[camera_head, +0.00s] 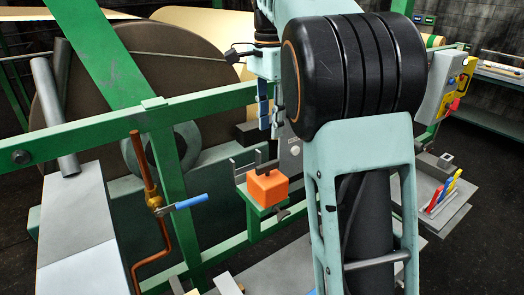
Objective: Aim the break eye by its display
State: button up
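An orange block (267,187), which may be the break eye, sits on a small green bracket (257,209) left of the middle. A dark metal piece is on its top. No readable display shows on it. My gripper (270,122) points down above and slightly behind the orange block in the picture, with blue parts at its lower end. It looks apart from the block. My arm hides much of the right side, and the gap between the fingers is too small to make out.
A green frame rail (95,124) crosses in front of a large brown roll (150,75). A copper pipe with a blue-handled valve (185,203) stands at left. A grey shelf (440,208) with coloured handles and a grey box (441,88) are at right.

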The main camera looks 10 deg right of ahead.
aim_at(268, 163)
jog(key=f, duration=0.7)
jog(key=f+b, duration=0.1)
jog(key=f, duration=0.2)
jog(key=shift+a+f, duration=0.25)
jog(key=shift+f, duration=0.15)
jog(key=shift+c, duration=0.6)
grip_shut()
